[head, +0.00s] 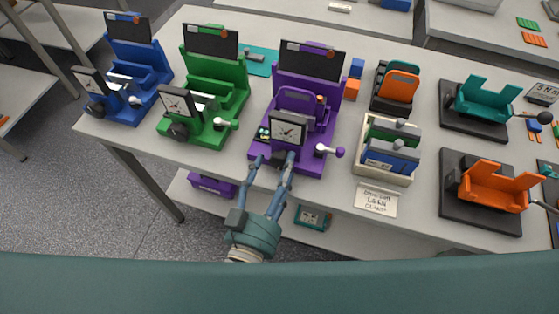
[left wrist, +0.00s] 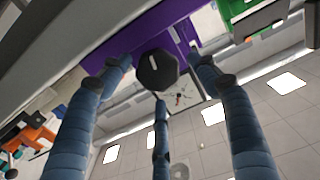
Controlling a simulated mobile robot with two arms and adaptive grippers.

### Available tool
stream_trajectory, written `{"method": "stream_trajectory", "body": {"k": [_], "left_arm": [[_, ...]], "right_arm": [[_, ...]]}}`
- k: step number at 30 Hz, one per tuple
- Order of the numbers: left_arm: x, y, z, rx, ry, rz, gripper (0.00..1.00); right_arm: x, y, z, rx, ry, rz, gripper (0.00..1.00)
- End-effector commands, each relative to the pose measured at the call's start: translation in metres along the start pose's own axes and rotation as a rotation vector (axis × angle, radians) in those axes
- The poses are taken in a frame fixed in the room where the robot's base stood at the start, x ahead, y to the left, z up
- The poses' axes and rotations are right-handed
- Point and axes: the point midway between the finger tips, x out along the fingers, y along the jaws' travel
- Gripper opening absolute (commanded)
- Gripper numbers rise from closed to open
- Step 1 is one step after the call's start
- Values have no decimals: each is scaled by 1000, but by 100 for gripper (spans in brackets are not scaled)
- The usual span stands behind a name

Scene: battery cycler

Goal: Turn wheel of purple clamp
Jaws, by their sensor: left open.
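The purple clamp (head: 301,112) stands at the front edge of the table in the head view, with a square dial gauge (head: 288,129) on its front. Its wheel (left wrist: 157,70) is a black faceted knob with a white mark, seen best in the left wrist view; in the head view it is mostly hidden behind my fingers. My left gripper (head: 272,162) is open, its fingers pointing at the clamp's front just below the gauge. In the left wrist view the fingertips are spread around the wheel, with gaps visible; I cannot tell if any touches. My right gripper is not in view.
A green clamp (head: 215,90) and a blue clamp (head: 137,65) stand to the left. A bin (head: 359,165) and orange clamp (head: 488,187) stand further right. A lower shelf (head: 262,203) runs under the table.

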Motion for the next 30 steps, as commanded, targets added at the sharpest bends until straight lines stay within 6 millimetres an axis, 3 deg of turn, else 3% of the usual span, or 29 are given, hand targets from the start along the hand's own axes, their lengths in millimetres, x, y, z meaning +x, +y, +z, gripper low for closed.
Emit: {"method": "stream_trajectory", "body": {"k": [4, 13, 18, 20, 24, 30], "left_arm": [[11, 0, -1, 0, 1, 0, 61], [12, 0, 0, 0, 0, 0, 61], [12, 0, 0, 0, 0, 0, 28], [12, -1, 0, 0, 2, -1, 18], [13, -1, -4, -26, 4, -1, 18], [14, -2, -6, -219, 8, -1, 17]], "right_arm": [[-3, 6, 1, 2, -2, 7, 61], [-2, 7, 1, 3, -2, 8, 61], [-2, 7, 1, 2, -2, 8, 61], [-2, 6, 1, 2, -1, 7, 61], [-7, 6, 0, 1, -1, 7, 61], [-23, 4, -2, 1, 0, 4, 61]]}}
